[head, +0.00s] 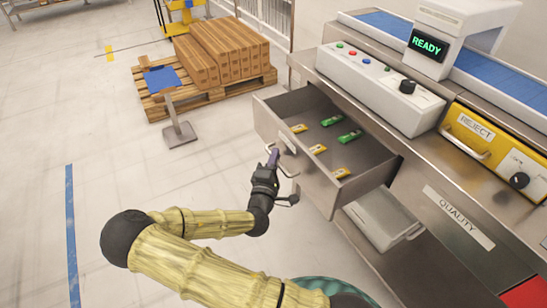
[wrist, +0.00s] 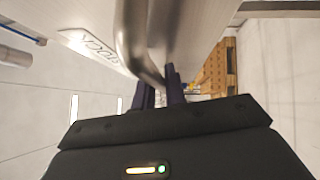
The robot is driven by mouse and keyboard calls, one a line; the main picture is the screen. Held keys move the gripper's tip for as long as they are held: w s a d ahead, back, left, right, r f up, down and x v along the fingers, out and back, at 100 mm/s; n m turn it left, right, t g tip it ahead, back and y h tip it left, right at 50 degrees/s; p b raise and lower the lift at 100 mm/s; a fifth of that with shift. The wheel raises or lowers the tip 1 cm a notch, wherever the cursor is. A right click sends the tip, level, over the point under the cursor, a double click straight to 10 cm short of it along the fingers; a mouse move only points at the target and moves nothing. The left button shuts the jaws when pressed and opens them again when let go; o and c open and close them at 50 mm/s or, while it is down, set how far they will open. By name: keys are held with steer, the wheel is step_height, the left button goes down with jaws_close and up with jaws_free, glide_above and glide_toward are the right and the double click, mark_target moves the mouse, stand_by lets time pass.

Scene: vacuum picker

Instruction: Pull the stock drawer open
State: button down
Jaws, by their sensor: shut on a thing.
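The stock drawer (head: 318,188) is a grey metal drawer standing well out from the counter in the head view. Several small yellow and green packets lie inside it, such as a green one (head: 350,136) and a yellow one (head: 341,173). My gripper (head: 273,158) is at the drawer's front, shut on its bar handle (head: 284,166). In the wrist view the dark fingers (wrist: 160,92) are at the curved metal handle (wrist: 140,40). A label on the drawer front (wrist: 90,45) shows to the left of the handle.
A white control box (head: 380,90) with buttons and a READY screen (head: 426,44) stand on the counter. A yellow REJECT panel (head: 490,140) is at right, above a QUALITY label (head: 459,216). A pallet of boxes (head: 215,60) and a sign stand (head: 180,132) are behind. Floor at left is clear.

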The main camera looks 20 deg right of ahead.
steer(key=shift+s+f, duration=0.15)
steer(key=shift+f, duration=0.05)
steer(key=c, duration=1.5)
jaws_free()
steer(key=shift+r, duration=0.1)
steer(key=shift+o, duration=0.2)
steer(key=v, duration=1.7)
steer(key=shift+a, duration=0.15)
steer(key=shift+s, duration=0.1)
